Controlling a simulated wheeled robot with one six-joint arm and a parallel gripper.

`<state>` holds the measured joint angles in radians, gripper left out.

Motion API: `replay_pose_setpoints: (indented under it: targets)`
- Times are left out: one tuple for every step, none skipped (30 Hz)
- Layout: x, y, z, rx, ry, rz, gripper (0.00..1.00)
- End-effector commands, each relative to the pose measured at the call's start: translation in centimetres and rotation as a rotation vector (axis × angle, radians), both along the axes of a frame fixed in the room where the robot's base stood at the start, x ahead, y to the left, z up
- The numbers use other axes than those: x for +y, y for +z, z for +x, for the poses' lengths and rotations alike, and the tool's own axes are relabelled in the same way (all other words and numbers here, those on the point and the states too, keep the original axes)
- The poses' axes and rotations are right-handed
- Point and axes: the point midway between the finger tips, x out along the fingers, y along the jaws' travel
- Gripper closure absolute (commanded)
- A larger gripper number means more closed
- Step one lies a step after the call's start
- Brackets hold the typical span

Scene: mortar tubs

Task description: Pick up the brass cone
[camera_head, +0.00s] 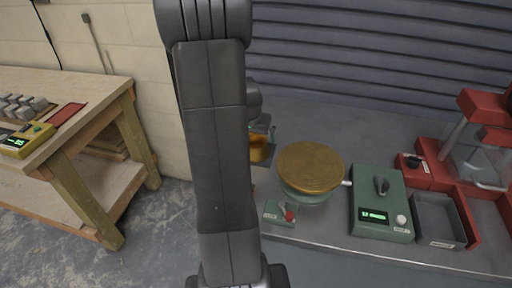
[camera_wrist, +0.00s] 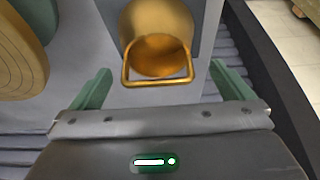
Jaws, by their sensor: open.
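The brass cone (camera_wrist: 157,22) shows at the top middle of the wrist view, with a round dark-orange opening and a squared brass wire handle toward me. It sits on a grey plate (camera_wrist: 204,14). My gripper (camera_wrist: 160,70) is open, its two green fingers apart on either side of the handle, with nothing seen between them but the cone and handle. I cannot tell how far the fingertips are from the cone in depth. In the head view the cone (camera_head: 260,149) is partly hidden behind my arm.
A round brass-coloured disc on a green base (camera_head: 310,167) stands right of the cone and at the wrist view's left edge (camera_wrist: 18,50).

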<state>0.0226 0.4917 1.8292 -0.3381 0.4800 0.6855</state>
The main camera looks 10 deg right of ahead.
Motion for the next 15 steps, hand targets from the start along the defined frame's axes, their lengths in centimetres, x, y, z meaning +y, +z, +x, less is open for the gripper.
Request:
replay_pose_setpoints:
  targets:
    - [-0.2,-0.7,0.0,0.005,-0.001,0.0,0.0]
    - [-0.3,-1.1,0.1,0.006,-0.002,0.0,0.0]
    - [-0.4,-1.7,0.1,0.006,-0.002,0.0,0.0]
    - [-0.5,-2.1,0.2,0.007,-0.001,0.0,0.0]
    - [-0.6,-2.4,0.4,0.006,-0.001,0.0,0.0]
    - [-0.7,-2.9,0.6,0.004,-0.002,0.0,0.0]
    - [-0.7,-3.1,0.7,0.004,-0.002,0.0,0.0]
    - [-0.7,-3.4,0.7,0.004,-0.001,0.0,0.0]
    - [-0.8,-3.6,0.9,0.003,-0.001,0.0,0.0]
    - [-0.8,-3.7,0.9,0.002,0.001,0.0,0.0]
    - [-0.8,-3.8,1.0,0.002,0.0,0.0,0.0]
    - [-0.8,-3.9,1.0,0.002,0.0,0.0,0.0]
    - [-0.8,-3.9,1.0,0.002,0.0,0.0,0.0]
    - [-0.8,-4.0,1.0,0.001,-0.001,0.001,0.0]
    - [-0.8,-4.0,1.1,0.001,-0.001,0.001,0.0]
